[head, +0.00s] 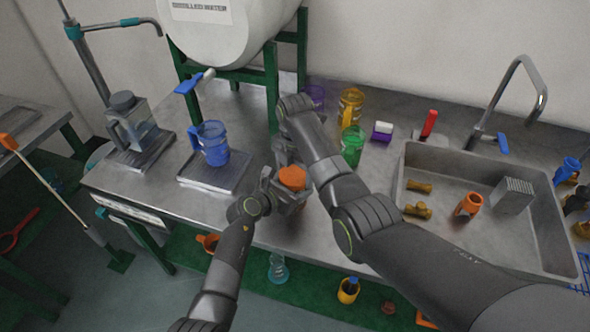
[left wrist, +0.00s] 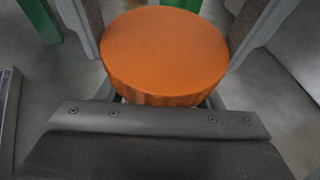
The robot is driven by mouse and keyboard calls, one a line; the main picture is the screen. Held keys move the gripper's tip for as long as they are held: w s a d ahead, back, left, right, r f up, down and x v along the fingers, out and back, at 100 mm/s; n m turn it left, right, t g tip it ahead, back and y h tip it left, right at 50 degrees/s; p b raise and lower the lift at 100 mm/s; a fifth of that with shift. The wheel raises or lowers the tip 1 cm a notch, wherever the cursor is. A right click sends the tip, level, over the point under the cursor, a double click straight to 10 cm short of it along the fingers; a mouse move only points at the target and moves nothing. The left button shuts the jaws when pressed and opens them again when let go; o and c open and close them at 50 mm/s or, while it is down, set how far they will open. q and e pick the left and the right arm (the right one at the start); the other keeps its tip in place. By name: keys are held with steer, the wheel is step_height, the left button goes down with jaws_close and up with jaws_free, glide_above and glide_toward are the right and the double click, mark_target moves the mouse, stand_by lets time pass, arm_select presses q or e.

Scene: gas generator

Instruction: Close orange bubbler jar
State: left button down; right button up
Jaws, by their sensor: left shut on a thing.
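An orange round lid (head: 293,178) shows between my two grippers near the front edge of the bench. It fills the middle of the left wrist view (left wrist: 165,50), with a finger on each side. My left gripper (head: 287,190) is shut around the orange jar at its lid end. The jar's body is hidden beneath the lid and behind the gripper, so I cannot tell how firmly the lid sits. My right gripper (head: 287,152) is just behind the lid, pointing down; its fingers are too small and dark to tell whether they are open.
A blue jar (head: 212,143) stands on a scale (head: 215,176) to the left. Green (head: 353,146), yellow (head: 350,105) and purple (head: 316,97) jars stand behind my right arm. A sink (head: 420,165) holding an orange cup (head: 468,206) is at the right. The front left bench is clear.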

steer(key=c, duration=0.5)
steer(key=m, duration=0.6)
steer(key=o, duration=1.1)
steer(key=shift+r, duration=2.25)
steer(key=shift+c, duration=0.4)
